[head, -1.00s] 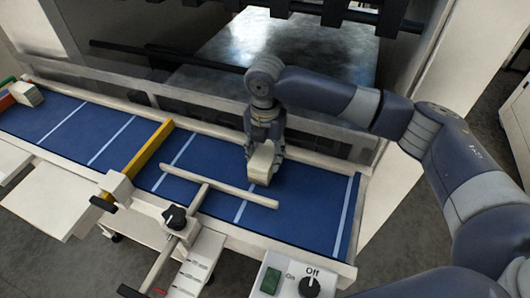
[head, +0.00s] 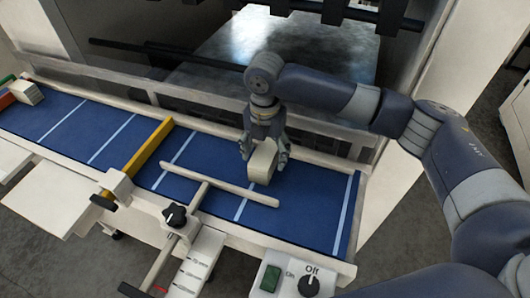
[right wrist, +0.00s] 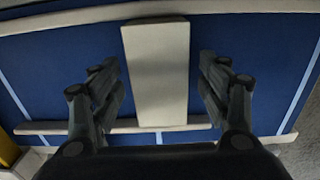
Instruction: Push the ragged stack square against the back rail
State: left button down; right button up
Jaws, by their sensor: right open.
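A cream stack (head: 262,162) stands on the blue belt (head: 318,205), right of the yellow bar. My right gripper (head: 264,158) is open, with its fingers on either side of the stack. In the right wrist view the stack (right wrist: 157,75) lies between the open fingers (right wrist: 160,85), with blue belt showing on both sides of it. A pale back rail (head: 215,130) runs along the belt's far edge. Its contact with the stack is hidden behind the gripper in the head view. My left gripper is out of view.
A T-shaped fence bar (head: 225,192) lies in front of the stack, with a black knob (head: 175,215) by its stem. A yellow bar (head: 148,150) crosses the belt. Another cream block (head: 27,93) sits at the far left. The belt's right end is clear.

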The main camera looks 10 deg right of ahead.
aim_at(265, 152)
notch_tip(265, 152, up, 12)
jog(key=shift+f, duration=0.25)
